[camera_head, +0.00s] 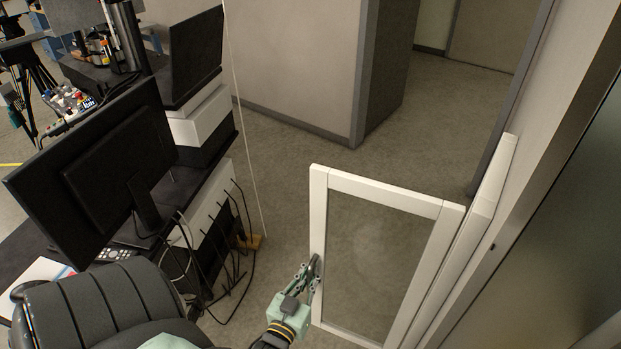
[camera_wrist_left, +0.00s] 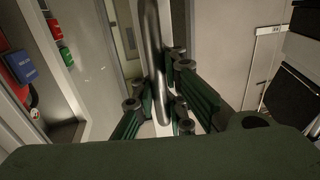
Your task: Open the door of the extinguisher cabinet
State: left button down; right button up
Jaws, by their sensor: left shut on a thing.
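The cabinet door (camera_head: 378,187) is a white frame around a clear pane. It stands swung well out from the white extinguisher cabinet (camera_head: 492,190) on the right wall. My left gripper (camera_head: 314,268) is at the door's free left edge, shut on the door handle. In the left wrist view the handle (camera_wrist_left: 153,50) is a vertical metal bar between the green fingers of the left gripper (camera_wrist_left: 162,100). Red items (camera_wrist_left: 19,92) with a blue label show at the left of the wrist view, seemingly inside the cabinet. My right gripper is not in view.
A desk with black monitors (camera_head: 100,165), hanging cables (camera_head: 225,265) and a remote stands at left. A black chair (camera_head: 110,305) is at lower left. A wall corner (camera_head: 355,140) stands behind the door. Bare floor (camera_head: 275,170) lies between desk and door.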

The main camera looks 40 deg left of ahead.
pick_arm(q)
jog(key=shift+a+r, duration=0.1)
jog(key=shift+r, duration=0.1)
jog(key=c, duration=2)
grip_release()
jog(key=shift+c, duration=0.2)
jog(key=shift+a+r, duration=0.1)
